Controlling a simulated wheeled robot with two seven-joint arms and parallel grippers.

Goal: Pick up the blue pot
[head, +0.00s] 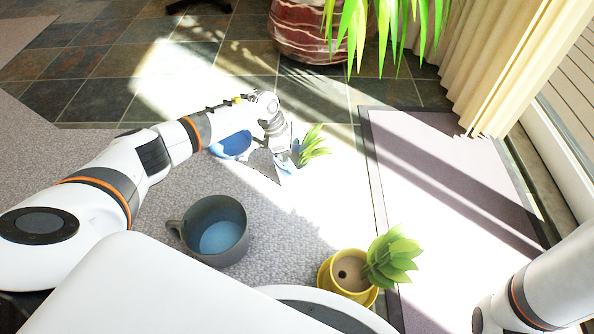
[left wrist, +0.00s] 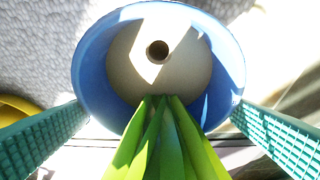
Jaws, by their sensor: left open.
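The blue pot (left wrist: 88,62) is seen from above in the left wrist view. It has a pale inside with a round dark hole, and green leaves hang over its near rim. In the head view the pot (head: 288,167) is mostly hidden by my left gripper, and its leaves (head: 313,147) show to the right. My left gripper (head: 281,160) is open and down at the pot. In the left wrist view its two teal ribbed fingers stand at the left and right of the pot, with the right fingertip close to the rim. My right gripper is out of view.
A blue bowl-like thing (head: 232,146) stands left of my left gripper. A large grey mug (head: 214,230) and a yellow pot with a plant (head: 350,275) stand nearer me. A big red striped planter (head: 309,32) is behind. A pale mat (head: 440,170) lies right.

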